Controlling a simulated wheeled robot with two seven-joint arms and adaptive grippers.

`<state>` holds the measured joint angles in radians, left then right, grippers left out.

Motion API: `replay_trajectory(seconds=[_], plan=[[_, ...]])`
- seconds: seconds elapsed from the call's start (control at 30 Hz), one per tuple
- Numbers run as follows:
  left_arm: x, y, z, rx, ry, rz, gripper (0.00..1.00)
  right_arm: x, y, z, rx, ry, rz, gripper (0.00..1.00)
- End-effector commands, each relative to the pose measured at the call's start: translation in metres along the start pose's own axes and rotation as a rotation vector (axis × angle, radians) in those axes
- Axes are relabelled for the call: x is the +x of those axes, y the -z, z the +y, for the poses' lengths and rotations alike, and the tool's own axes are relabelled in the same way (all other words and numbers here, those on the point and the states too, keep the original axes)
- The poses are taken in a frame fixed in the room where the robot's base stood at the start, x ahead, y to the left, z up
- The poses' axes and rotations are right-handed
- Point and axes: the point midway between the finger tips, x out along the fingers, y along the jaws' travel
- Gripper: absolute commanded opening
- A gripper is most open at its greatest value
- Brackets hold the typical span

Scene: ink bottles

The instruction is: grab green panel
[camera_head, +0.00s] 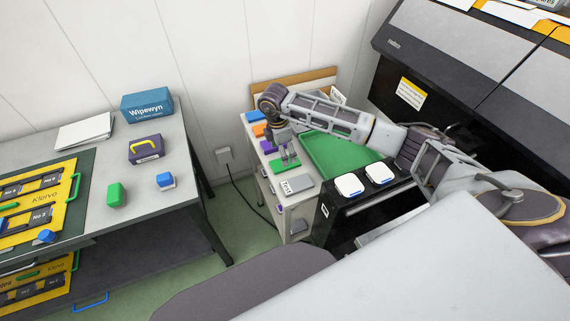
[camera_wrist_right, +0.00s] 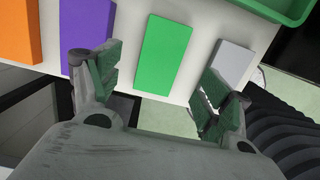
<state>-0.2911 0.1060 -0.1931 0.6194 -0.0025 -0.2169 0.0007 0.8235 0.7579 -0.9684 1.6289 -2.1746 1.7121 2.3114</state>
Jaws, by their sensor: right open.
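The green panel (camera_head: 278,168) is a flat green rectangle on the small white cabinet top at the centre of the head view. In the wrist view the green panel (camera_wrist_right: 165,55) lies between a purple panel and a grey one. My right gripper (camera_head: 289,158) hangs over it, pointing down. In the wrist view my right gripper (camera_wrist_right: 160,80) is open and empty, with its two fingers apart on either side of the green panel's near part. I cannot tell whether the fingers touch anything. My left gripper is not in view.
Beside the green panel lie a purple panel (camera_wrist_right: 84,28), an orange panel (camera_wrist_right: 18,30) and a grey panel (camera_wrist_right: 236,60). A green tray (camera_head: 338,152) stands close to the right. A black unit with two white-topped bottles (camera_head: 349,185) is nearby.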

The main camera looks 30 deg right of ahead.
Motion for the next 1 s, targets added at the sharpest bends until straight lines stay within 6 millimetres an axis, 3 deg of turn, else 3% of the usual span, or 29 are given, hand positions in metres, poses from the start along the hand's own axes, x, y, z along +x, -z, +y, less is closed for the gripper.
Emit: replay_trajectory(seconds=[0.27,0.73,1.0], plan=[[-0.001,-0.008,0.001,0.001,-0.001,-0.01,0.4,0.004,0.001,0.0,0.0,0.001,0.0,0.79],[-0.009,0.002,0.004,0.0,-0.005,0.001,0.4,0.049,0.003,-0.001,0.0,0.002,0.001,0.79],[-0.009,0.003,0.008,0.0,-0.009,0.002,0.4,0.052,0.003,-0.001,0.0,0.0,0.0,0.79]])
